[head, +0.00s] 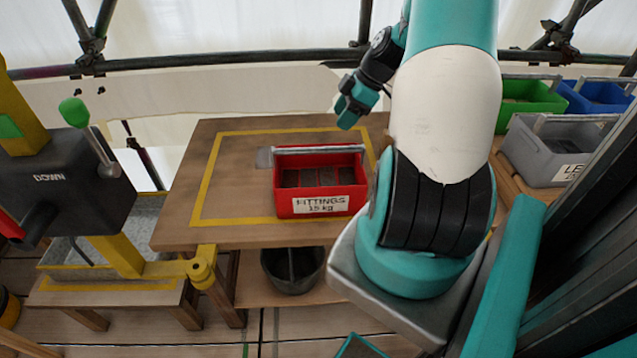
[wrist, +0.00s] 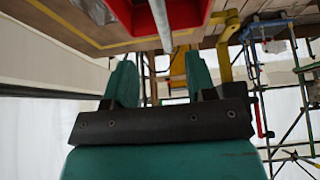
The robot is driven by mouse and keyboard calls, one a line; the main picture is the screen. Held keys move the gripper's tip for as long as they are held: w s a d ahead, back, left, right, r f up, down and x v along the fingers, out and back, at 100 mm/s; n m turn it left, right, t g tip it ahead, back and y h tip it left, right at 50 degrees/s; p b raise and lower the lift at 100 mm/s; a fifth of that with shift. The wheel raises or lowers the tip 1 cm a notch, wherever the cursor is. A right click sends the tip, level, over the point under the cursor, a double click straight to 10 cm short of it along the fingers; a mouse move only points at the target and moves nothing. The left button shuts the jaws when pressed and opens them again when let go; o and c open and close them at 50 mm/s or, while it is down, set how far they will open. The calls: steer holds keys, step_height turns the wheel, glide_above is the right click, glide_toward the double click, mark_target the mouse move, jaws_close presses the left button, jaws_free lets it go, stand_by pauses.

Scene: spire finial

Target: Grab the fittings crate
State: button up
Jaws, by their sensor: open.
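The fittings crate (head: 320,196) is a red open box with a white label reading "FITTINGS 15 kg", a grey bar handle (head: 318,150) across its top and dark contents. It stands on the wooden table inside a yellow outline. My gripper (head: 350,108) is above and behind the crate, to its right in the head view, and does not touch it there. In the wrist view my gripper (wrist: 158,82) has its two teal fingers apart with nothing held. The red crate (wrist: 190,14) and its grey bar (wrist: 161,22) show at the top of that view, beyond the fingertips.
The wooden table (head: 180,215) has free room left of the crate. A green crate (head: 530,100), a blue crate (head: 597,97) and a grey crate (head: 550,150) stand at the right. A dark bucket (head: 292,268) sits below the table. A black "DOWN" lever box (head: 65,180) is at the left.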

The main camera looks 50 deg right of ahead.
mark_target(321, 148)
steer(key=p+x, duration=0.1)
steer(key=x, duration=0.5)
steer(key=shift+w+a+f, duration=0.1)
steer(key=shift+w+f, duration=0.05)
steer(key=shift+f, duration=0.1)
steer(key=p+x, duration=0.3)
steer(key=x, duration=0.1)
steer(key=shift+w+a+f, duration=0.1)
steer(key=shift+a+f, duration=0.1)
steer(key=shift+f, duration=0.1)
steer(key=shift+w+f, duration=0.1)
steer(key=shift+f, duration=0.25)
steer(key=shift+f+b, duration=0.2)
steer(key=shift+b, duration=0.15)
jaws_close()
steer(key=shift+a, duration=0.1)
stand_by(1.0)
